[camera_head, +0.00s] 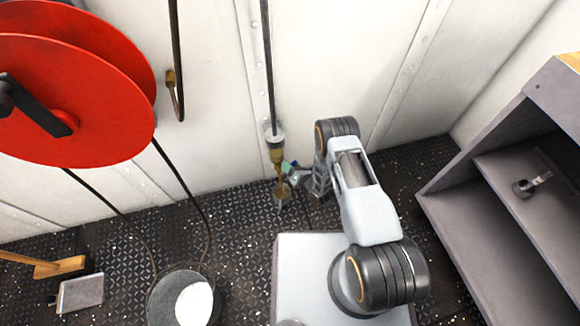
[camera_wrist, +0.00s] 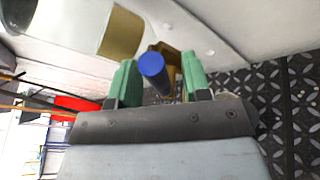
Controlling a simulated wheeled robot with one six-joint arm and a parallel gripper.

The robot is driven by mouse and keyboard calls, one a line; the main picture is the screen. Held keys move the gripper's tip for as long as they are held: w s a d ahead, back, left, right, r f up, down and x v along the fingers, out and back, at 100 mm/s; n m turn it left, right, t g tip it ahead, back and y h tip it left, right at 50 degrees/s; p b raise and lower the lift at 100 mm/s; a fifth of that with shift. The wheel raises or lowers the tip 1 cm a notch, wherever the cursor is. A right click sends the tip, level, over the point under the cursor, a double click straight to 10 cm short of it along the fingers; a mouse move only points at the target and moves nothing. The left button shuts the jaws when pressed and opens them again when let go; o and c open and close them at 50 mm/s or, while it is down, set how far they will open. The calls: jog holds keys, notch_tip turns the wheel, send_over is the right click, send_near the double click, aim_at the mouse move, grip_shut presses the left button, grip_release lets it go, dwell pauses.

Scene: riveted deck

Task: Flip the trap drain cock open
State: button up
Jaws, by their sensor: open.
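The trap drain cock is a brass fitting (camera_head: 277,156) at the foot of a dark vertical pipe on the white wall. A short blue handle (camera_wrist: 154,70) shows in the wrist view, with brass parts (camera_wrist: 122,33) behind it. My gripper (camera_head: 289,171) is beside the fitting, on its right. In the wrist view my gripper (camera_wrist: 160,84) has green fingertips standing apart, with the blue handle between them. A gap shows on either side of the handle. In the head view the handle is hidden or too small to make out.
A large red reel (camera_head: 90,95) is at the upper left, and a second pipe (camera_head: 178,100) hangs beside it. A bucket (camera_head: 165,300) stands on the floor below. A grey shelf unit (camera_head: 450,215) is at the right. Patterned dark deck lies between.

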jog(key=p+v, duration=0.4)
jog(key=v, duration=0.9)
jog(key=shift+s+d, duration=0.15)
jog(key=shift+s, duration=0.1)
jog(key=shift+r, duration=0.1)
